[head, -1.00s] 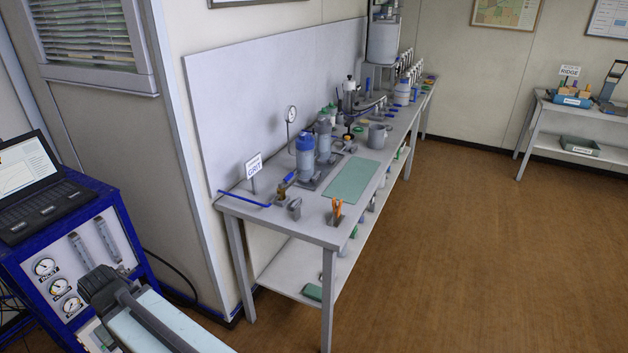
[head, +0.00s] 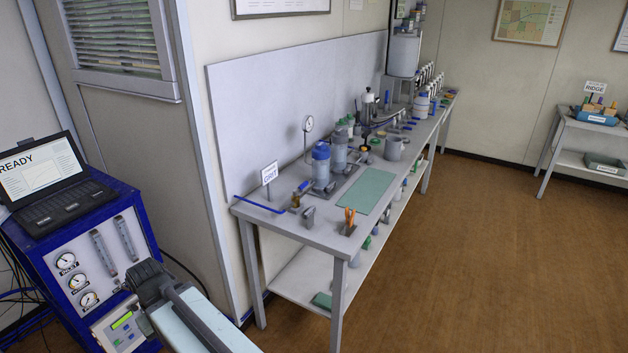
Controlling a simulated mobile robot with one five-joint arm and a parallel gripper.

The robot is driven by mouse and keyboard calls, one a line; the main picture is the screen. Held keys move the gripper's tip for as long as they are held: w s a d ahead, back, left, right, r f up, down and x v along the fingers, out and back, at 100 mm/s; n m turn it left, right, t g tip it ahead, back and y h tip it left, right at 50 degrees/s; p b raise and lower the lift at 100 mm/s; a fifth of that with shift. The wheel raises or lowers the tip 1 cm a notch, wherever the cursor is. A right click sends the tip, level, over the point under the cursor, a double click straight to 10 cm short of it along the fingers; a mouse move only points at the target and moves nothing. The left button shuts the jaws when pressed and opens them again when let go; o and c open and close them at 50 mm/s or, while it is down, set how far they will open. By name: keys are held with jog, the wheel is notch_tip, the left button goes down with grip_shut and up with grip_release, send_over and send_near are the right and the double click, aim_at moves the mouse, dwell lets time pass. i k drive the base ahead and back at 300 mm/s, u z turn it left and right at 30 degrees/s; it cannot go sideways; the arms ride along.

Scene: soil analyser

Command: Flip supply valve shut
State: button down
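A small brass valve (head: 296,200) with a blue lever (head: 304,186) sits at the near left end of the long grey bench, where a blue pipe (head: 258,205) comes in from the wall side. The lever tilts up and to the right of the brass body; the valve is too small here to tell open from shut. Two blue-and-grey filter housings (head: 321,168) stand just behind it. Part of my own arm reaches in from the bottom left. No gripper fingers show, and nothing of mine touches the valve.
The long bench (head: 320,237) carries a GRIT sign (head: 269,174), a gauge (head: 308,124), a green mat (head: 367,192) and an orange-handled tool (head: 350,217). A blue analyser cabinet (head: 45,258) with a laptop (head: 45,175) reading READY stands left. Brown floor (head: 470,270) is clear at right.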

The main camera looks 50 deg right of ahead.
aim_at(304, 183)
jog(key=z, duration=0.3)
jog(key=i, duration=1)
jog(key=u, duration=0.05)
